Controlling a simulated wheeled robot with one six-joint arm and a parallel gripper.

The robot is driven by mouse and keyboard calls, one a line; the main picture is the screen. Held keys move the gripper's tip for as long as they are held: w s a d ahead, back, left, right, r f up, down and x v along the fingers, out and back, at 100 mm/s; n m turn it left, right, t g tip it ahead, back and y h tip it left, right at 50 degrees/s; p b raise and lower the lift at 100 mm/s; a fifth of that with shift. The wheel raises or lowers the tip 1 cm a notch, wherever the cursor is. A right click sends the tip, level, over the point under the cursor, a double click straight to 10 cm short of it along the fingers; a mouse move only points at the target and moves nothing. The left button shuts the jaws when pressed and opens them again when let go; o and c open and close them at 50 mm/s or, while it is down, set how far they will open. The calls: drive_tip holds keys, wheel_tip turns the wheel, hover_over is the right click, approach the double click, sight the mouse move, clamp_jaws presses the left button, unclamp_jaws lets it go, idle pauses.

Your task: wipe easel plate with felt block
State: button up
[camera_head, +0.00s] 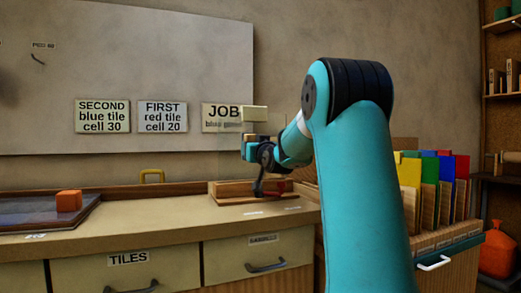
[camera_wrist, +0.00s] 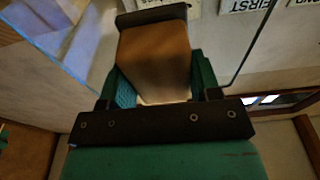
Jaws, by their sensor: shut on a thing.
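My gripper (camera_head: 256,136) is raised at the end of my teal arm, in front of the wall board. It is shut on the felt block; in the wrist view my gripper (camera_wrist: 155,90) has a finger on each side of it. The felt block (camera_wrist: 155,55) is tan with a dark face at its far end. In the head view the felt block (camera_head: 254,113) looks cream. The easel plate (camera_head: 232,160) seems to be a faint clear pane above a wooden stand (camera_head: 225,190), partly hidden by my arm. I cannot tell whether the block touches it.
A low glass-topped panel (camera_head: 30,212) with an orange block (camera_head: 69,201) lies on the bench at left. Signs (camera_head: 102,116) hang on the board. A rack of coloured sheets (camera_head: 430,180) stands at right. The bench front (camera_head: 160,233) is mostly clear.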

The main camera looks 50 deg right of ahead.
drive_tip(key=shift+w+a, duration=0.5)
drive_tip(key=shift+a, duration=0.35)
drive_tip(key=shift+w+a, duration=0.45)
drive_tip(key=shift+a, duration=0.4)
drive_tip(key=shift+b, duration=0.3)
drive_tip(key=shift+r+b+v, duration=0.15)
drive_tip(key=shift+b+v, duration=0.65)
drive_tip(key=shift+v, duration=0.7)
drive_tip(key=shift+r+b+v, duration=0.2)
drive_tip(key=shift+b+v, duration=0.55)
drive_tip(key=shift+v, duration=0.7)
drive_tip(key=shift+s, duration=0.1)
drive_tip(key=shift+b+v, duration=0.8)
drive_tip(key=shift+v, duration=0.65)
drive_tip(key=shift+r, duration=0.15)
